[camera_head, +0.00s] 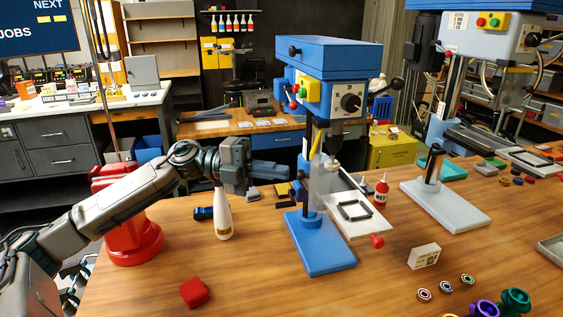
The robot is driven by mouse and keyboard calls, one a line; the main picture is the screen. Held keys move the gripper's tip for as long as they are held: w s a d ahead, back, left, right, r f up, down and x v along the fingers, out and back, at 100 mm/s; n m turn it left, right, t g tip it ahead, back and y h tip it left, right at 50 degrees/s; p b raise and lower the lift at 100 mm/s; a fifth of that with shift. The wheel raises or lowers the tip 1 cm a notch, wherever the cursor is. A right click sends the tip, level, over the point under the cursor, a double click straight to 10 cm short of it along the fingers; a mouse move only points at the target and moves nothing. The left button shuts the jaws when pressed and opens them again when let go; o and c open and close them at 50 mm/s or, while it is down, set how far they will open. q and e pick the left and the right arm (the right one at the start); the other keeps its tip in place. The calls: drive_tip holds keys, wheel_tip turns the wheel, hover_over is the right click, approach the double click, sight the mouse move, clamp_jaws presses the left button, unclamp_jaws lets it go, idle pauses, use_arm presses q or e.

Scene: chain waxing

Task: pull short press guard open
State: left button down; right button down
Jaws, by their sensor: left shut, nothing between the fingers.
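The short press is the blue drill press (320,240) in the middle of the wooden bench, with a blue head (335,58) above its chuck (334,160). A pale panel that looks like its guard (325,180) stands upright below the head, left of the chuck. A yellow strip (315,147) shows at its upper part. I cannot tell how far open the guard is. My left gripper (288,171) is shut and empty, pointing right, just left of the panel; I cannot tell whether it touches. My right gripper is out of view.
A white bottle (223,215) stands below my left gripper. A red cube (194,292) lies at the front left. A red bottle (381,190) is right of the press. A taller grey press (445,200) stands further right.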

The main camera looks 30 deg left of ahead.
use_arm(q)
drive_tip(key=shift+w+d+p, duration=0.25)
drive_tip(key=shift+d+p, duration=0.2)
drive_tip(key=shift+d, duration=0.25)
